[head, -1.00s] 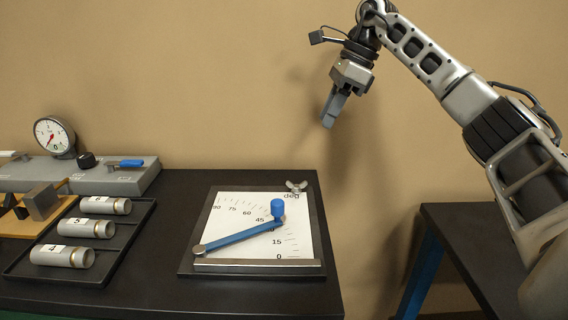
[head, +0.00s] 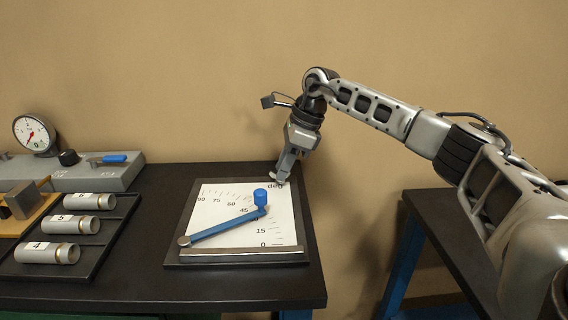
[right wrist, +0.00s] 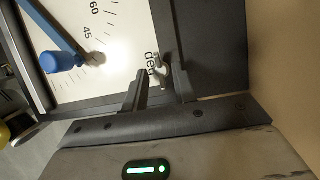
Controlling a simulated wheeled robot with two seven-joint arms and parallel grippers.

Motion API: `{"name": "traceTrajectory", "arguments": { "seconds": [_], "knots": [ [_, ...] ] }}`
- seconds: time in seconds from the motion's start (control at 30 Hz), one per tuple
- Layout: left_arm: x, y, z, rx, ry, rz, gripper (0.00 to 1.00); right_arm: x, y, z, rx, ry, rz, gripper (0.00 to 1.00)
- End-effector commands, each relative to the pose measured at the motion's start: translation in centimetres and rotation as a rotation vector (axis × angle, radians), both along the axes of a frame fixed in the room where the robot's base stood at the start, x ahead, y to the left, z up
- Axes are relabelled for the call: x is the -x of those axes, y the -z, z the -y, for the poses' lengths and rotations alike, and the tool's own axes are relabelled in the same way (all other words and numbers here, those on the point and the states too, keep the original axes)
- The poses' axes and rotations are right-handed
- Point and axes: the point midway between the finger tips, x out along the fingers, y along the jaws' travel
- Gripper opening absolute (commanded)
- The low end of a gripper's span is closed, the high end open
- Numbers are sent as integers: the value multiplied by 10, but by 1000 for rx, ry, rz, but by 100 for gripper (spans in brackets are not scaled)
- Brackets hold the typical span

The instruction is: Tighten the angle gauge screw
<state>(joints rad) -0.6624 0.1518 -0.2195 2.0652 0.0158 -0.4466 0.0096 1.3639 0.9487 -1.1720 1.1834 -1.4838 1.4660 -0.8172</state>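The angle gauge (head: 212,215) lies on the dark table, with a white scale face and a blue pointer arm (head: 228,225) bearing a blue knob (head: 261,196). The arm points between 30 and 45, near 45. The grey wing screw (right wrist: 161,73) is at the gauge's far right corner, by the "deg" mark. My right gripper (head: 281,177) points down over that corner. In the right wrist view its two fingers (right wrist: 161,88) stand apart, with the screw showing between and just beyond their tips; I cannot tell whether they touch it. My left gripper is not in view.
On the left stand a grey unit with a dial gauge (head: 34,132) and blue lever (head: 114,158), and a black tray (head: 103,235) with several numbered cylinders. A second dark table (head: 440,235) is at the right, across a gap. The table in front of the gauge is clear.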

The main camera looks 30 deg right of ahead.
Motion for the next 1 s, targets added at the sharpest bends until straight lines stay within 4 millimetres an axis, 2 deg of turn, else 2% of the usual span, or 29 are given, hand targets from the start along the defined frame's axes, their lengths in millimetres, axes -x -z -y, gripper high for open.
{"name": "traceTrajectory", "arguments": {
  "seconds": [0.23, 0.27, 0.33, 0.37, 0.77, 1.0],
  "knots": [
    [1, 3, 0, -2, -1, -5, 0, 0, 1, 0, 1, 0, -1, 27],
    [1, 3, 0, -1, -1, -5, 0, 0, 1, 0, 1, 0, -1, 22],
    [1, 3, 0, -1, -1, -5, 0, 0, 1, 0, 1, 0, -1, 2],
    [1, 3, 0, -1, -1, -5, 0, 0, 1, 0, 0, 0, 0, 0],
    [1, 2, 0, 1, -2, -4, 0, 1, 2, -1, 1, 21, -3, 0],
    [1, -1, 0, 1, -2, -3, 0, 2, 2, -2, 2, 136, -4, 0]
  ]
}}
